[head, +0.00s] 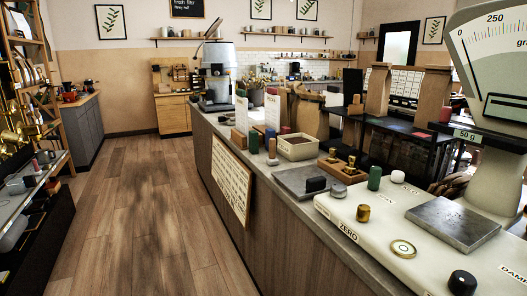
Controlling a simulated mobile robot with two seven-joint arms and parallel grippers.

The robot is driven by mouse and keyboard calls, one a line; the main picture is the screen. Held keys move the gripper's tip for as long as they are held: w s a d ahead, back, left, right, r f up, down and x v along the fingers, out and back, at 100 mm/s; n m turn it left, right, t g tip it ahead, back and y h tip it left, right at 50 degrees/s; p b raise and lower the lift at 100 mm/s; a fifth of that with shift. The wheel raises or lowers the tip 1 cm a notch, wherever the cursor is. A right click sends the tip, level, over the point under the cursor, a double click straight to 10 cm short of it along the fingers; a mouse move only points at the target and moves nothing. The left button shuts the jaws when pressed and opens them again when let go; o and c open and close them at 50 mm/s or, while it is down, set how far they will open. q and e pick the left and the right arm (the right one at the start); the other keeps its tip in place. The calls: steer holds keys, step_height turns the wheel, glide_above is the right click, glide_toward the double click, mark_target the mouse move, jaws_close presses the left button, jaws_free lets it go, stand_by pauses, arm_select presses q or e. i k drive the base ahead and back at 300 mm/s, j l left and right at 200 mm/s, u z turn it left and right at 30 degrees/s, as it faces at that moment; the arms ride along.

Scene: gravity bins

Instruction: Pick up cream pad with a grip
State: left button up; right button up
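I cannot tell for sure which thing is the cream pad with a grip. A small off-white rounded piece (397,176) sits near the back edge of the cream scale base (335,208) at the right. A flat round cream disc with a gold ring (403,249) lies on the same base, left of the grey square plate (455,222). Neither is touched by a gripper. Neither of my grippers is in view.
The counter carries a green cylinder (375,177), a gold knob (363,213), a black knob (462,283), a wooden block with brass weights (343,168) and a cream box (298,146). A large dial scale (495,80) rises at the right. The wooden floor (140,210) is clear.

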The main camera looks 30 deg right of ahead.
mark_target(272, 160)
steer(key=i+z, duration=0.15)
steer(key=i, duration=0.55)
steer(key=i+j+z, duration=0.15)
steer(key=i, duration=0.6)
